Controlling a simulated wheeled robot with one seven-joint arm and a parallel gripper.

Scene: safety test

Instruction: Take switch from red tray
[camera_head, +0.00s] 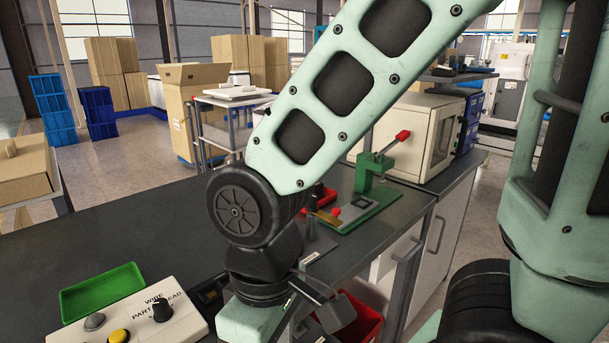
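I cannot tell which one is the task's tray. I cannot make out a switch in either; their insides are mostly hidden. My gripper (322,312) is low in the picture, at the near side of the worktop.
A green tray (104,291) and a control box (131,317) with knobs and buttons stand at the lower left. A green press (372,178) with a red-tipped lever stands behind my arm, before a beige cabinet (418,136). The worktop's left middle is clear.

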